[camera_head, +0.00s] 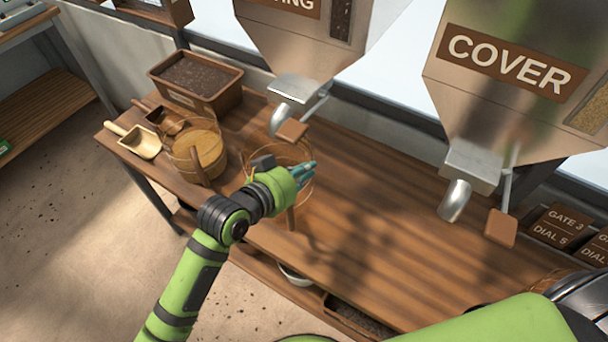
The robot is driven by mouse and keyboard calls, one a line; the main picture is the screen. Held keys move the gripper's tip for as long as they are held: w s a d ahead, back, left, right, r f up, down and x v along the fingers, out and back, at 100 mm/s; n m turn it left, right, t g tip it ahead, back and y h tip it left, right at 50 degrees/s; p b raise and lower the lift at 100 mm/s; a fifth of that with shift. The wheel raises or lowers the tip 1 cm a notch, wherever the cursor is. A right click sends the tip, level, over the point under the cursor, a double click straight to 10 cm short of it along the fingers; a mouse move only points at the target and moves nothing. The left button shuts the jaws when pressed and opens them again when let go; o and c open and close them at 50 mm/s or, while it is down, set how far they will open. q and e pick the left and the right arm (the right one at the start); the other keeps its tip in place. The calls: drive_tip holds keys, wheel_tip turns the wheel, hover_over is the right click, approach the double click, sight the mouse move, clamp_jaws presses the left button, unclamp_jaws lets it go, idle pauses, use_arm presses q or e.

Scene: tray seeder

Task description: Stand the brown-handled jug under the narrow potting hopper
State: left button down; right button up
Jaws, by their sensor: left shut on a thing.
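A clear jug with a brown handle (291,217) is near the middle of the bench, with my left gripper (305,173) shut on it. The gripper and its wrist cover much of the jug, and I cannot tell whether its base touches the bench. The hopper with a label ending in "ING" (308,38) hangs behind it. Its metal spout (279,120) and brown lever tab (292,131) are just above and behind the jug's rim in the picture. My right gripper is not in view; a green arm link of mine crosses the bottom right.
Another clear jug (181,166) with tan contents stands to the left, beside a cream scoop (138,141) and a soil box (232,98). The COVER hopper (475,105) hangs at right, with its spout (454,201) low over the bench. Bare bench (385,215) lies between.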

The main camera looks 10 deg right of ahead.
use_arm(q)
wheel_tip(320, 180, down, 3)
drive_tip(key=shift+f+p, duration=0.2)
drive_tip(key=shift+p, duration=0.25)
drive_tip(key=c, duration=1.8)
unclamp_jaws()
drive_tip(key=shift+f, duration=0.15)
drive_tip(key=o, duration=0.5)
drive_tip(key=shift+c, duration=0.2)
